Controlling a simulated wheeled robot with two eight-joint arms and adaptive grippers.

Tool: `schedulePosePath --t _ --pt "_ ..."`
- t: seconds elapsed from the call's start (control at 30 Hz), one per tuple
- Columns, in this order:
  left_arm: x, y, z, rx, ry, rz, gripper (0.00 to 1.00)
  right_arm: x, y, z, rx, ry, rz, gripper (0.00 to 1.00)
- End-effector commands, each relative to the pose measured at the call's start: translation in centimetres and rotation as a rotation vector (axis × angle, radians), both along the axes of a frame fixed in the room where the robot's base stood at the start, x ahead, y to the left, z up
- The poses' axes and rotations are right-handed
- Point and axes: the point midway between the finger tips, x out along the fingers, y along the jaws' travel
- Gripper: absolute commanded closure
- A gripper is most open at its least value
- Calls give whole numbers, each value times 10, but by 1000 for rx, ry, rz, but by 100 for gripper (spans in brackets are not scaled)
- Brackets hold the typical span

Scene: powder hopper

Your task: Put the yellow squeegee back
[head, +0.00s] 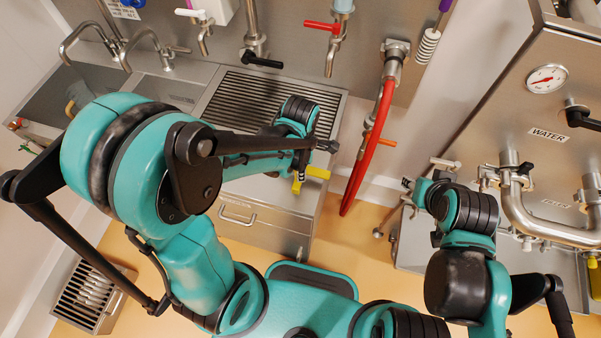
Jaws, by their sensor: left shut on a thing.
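The yellow squeegee (317,172) shows only as a small yellow piece in front of the steel counter, right of centre-left. My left gripper (301,166) is shut on it, with my teal wrist and a black arm rod covering much of both. The rest of the squeegee is hidden or too small to make out. My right gripper (407,184) is right of the red hose, pointing left, apart from the squeegee. Its fingers are too small to tell open from shut.
A steel counter has sinks (92,68) and a ribbed drainer (246,101). A red hose (369,150) hangs between my grippers. A steel machine with a gauge (546,78) and pipes fills the right. A slatted box (88,301) stands at lower left.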

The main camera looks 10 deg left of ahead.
Motion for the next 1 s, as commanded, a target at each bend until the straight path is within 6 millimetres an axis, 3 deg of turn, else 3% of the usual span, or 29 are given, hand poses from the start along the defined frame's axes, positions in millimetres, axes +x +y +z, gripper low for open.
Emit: schedulePosePath --t 0.1,0.53,0.57,0.6,1.0 --pt "1 0 -16 0 0 0 100 0 0 -7 0 0 0 62" --pt "0 0 -21 0 0 0 100 0 0 -11 0 0 0 62" --pt "0 0 -20 0 0 0 70 0 0 -10 0 0 0 62" --pt "0 0 -20 0 0 0 60 0 0 -9 0 0 0 62" --pt "0 0 -15 0 0 0 58 0 0 -4 0 0 0 62"
